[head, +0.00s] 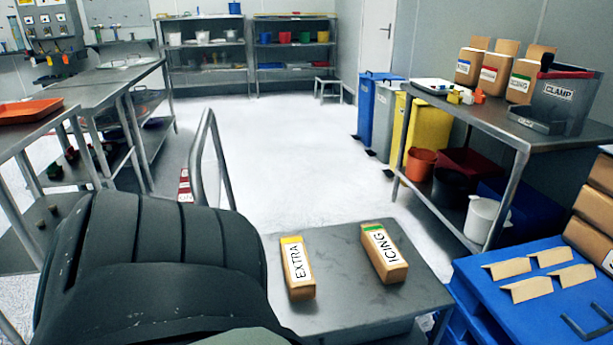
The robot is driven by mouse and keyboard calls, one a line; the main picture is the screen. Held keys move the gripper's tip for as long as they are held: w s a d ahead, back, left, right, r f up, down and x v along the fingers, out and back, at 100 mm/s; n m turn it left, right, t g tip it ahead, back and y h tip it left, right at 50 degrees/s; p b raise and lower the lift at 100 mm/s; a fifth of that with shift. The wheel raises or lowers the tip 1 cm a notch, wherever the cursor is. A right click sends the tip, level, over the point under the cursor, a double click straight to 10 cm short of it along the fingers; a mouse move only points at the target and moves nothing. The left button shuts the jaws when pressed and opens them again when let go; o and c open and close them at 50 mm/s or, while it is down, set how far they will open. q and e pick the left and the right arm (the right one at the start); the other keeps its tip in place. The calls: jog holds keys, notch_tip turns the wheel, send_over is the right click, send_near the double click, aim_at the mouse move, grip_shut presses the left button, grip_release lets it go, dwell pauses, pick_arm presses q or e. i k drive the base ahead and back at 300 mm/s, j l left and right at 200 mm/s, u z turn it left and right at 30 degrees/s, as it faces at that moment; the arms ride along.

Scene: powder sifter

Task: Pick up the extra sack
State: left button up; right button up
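The extra sack (299,268) is a brown block-shaped pack with a white label reading EXTRA and a yellow band at its far end. It rests on the grey metal table (340,280) near the bottom middle of the head view. An icing sack (384,253), brown with a green band, rests on the same table to its right, with a gap between them. Neither gripper is in view. A large dark ribbed form fills the lower left and hides the table's left part.
A blue surface (500,300) with several folded brown cards stands at the right. Behind it, a metal bench (500,120) holds several labelled sacks and a grey CLAMP box (563,100). A metal rail (216,160) rises left of the table. The white floor beyond is clear.

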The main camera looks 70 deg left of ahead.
aim_at(300, 277)
jog(key=u, duration=1.8)
